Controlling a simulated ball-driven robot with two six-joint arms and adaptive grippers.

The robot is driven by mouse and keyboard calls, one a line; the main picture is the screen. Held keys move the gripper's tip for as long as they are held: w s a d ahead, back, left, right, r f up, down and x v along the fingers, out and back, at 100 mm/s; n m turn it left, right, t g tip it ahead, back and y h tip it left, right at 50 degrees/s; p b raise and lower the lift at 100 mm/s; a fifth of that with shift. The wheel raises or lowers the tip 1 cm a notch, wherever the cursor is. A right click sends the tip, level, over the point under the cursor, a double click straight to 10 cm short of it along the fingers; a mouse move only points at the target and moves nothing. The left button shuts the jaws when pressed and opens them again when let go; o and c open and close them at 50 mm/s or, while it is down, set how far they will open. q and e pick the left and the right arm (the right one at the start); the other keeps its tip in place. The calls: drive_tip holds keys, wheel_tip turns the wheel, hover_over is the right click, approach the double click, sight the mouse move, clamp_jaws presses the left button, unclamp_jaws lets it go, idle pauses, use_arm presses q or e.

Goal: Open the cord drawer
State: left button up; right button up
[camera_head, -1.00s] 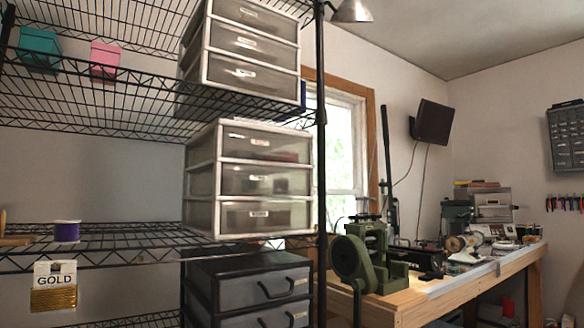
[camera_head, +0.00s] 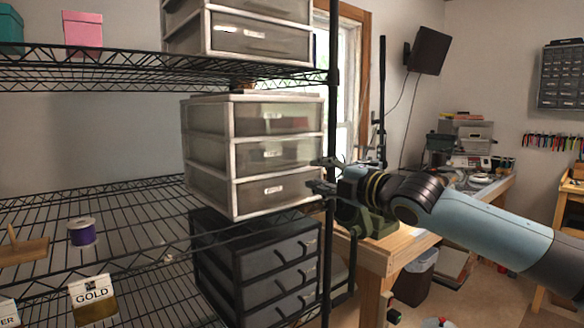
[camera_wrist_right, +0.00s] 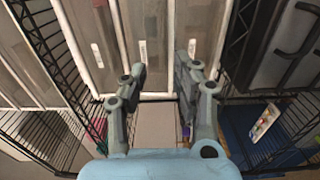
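A white-framed unit with three translucent drawers (camera_head: 207,160) stands on the wire shelf in the head view, all shut. Its top drawer (camera_head: 290,119), middle drawer (camera_head: 292,151) and bottom drawer (camera_head: 250,197) carry small labels too blurred to read, so I cannot tell which is the cord drawer. My right gripper (camera_head: 316,174) is open and empty at the unit's right front edge, around middle and bottom drawer height. In the right wrist view the open gripper (camera_wrist_right: 160,72) points at labelled drawer fronts (camera_wrist_right: 158,20); contact is unclear. My left gripper is out of view.
A black drawer unit (camera_head: 236,283) stands below, and another white unit (camera_head: 213,45) above. A black rack post (camera_head: 330,110) is close beside my right gripper. A purple spool (camera_head: 82,233) and gold packet (camera_head: 93,301) are at left. A workbench (camera_head: 388,254) stands behind.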

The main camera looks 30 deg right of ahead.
sight(290, 167)
drive_tip(key=w+b, duration=0.1)
drive_tip(key=w, duration=0.8)
drive_tip(key=shift+w+a, duration=0.25)
drive_tip(key=shift+a, duration=0.15)
clamp_jaws()
